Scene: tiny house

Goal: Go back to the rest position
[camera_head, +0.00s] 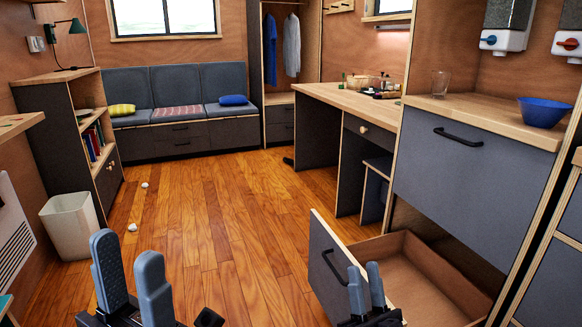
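My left gripper (131,275) is at the bottom left, above the wooden floor. Its two blue-grey fingers point up with a gap between them and nothing held. My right gripper (366,284) is at the bottom, in front of the pulled-out drawer (432,272). Its fingers stand close together, and I cannot tell whether they touch. The drawer's black handle (332,266) is just left of these fingers, and no hold on it shows. The inside of the drawer that I can see is empty.
The open drawer juts into the floor at right, below a grey cabinet front (448,165). A counter above holds a blue bowl (543,112) and a glass (440,84). A white bin (70,226) stands at left. The middle floor (225,215) is mostly clear, with small white objects at left.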

